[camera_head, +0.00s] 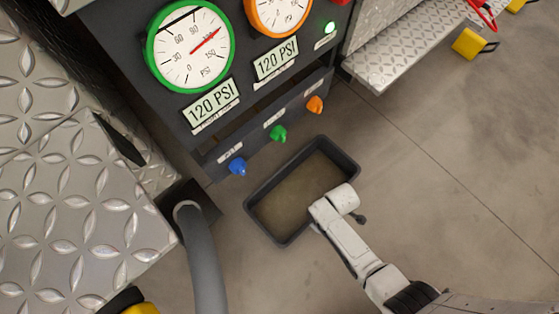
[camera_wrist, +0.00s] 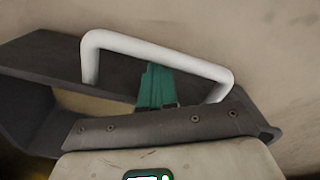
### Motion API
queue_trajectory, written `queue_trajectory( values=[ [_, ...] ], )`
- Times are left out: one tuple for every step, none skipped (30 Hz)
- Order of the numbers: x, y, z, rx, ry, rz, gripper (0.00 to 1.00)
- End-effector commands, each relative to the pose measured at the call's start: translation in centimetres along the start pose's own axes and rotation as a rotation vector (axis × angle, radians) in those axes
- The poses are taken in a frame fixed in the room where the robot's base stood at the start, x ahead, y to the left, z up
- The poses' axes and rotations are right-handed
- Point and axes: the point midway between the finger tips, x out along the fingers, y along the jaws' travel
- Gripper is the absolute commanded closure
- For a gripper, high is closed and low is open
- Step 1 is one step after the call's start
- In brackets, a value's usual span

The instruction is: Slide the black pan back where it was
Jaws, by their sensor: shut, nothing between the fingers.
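The black pan (camera_head: 265,226) lies on the floor in front of the pump panel, with a murky, brownish inside. In the wrist view its dark wall (camera_wrist: 30,58) shows at the left, with a white loop handle (camera_wrist: 155,48) at its edge. My gripper is over the pan's near right side in the head view, its fingertips hidden there. In the wrist view the teal fingers of my gripper (camera_wrist: 155,85) are together and empty. They appear within the span of the handle, close to its bar. I cannot tell whether they touch it.
The pump panel (camera_head: 200,110) with gauges and blue, green and orange knobs stands behind the pan. A grey hose (camera_head: 203,255) and diamond-plate steps (camera_head: 85,215) are at the left. A yellow block (camera_head: 470,43) is at upper right. Floor right of the pan is clear.

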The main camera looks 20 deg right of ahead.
Motion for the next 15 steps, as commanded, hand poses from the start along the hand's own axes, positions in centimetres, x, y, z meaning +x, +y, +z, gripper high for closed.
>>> queue_trajectory(
  values=[
    [0.1,0.0,0.0,0.000,-0.001,-0.001,1.00],
    [0.1,0.0,0.0,0.000,-0.001,-0.001,1.00],
    [0.1,0.0,-0.1,0.000,-0.001,-0.001,1.00],
    [0.1,0.0,-0.1,0.000,-0.001,-0.001,1.00],
    [0.1,0.1,-0.1,0.000,0.000,-0.001,1.00],
    [0.1,0.1,-0.2,0.000,0.000,0.000,1.00],
    [0.1,0.2,-0.3,0.000,0.000,0.000,1.00],
    [0.1,0.2,-0.4,0.000,0.000,0.000,1.00],
    [0.1,0.3,-0.5,0.000,0.000,0.000,1.00],
    [0.1,0.3,-0.6,0.000,0.000,0.000,1.00],
    [0.0,0.4,-0.7,0.000,0.001,0.000,1.00],
    [0.0,0.4,-0.8,0.000,0.001,0.000,1.00],
    [0.0,0.5,-0.8,0.000,0.001,0.001,1.00],
    [0.0,0.5,-0.9,0.000,0.001,0.001,1.00],
    [0.0,0.6,-1.0,0.000,0.001,0.001,1.00]
  ],
)
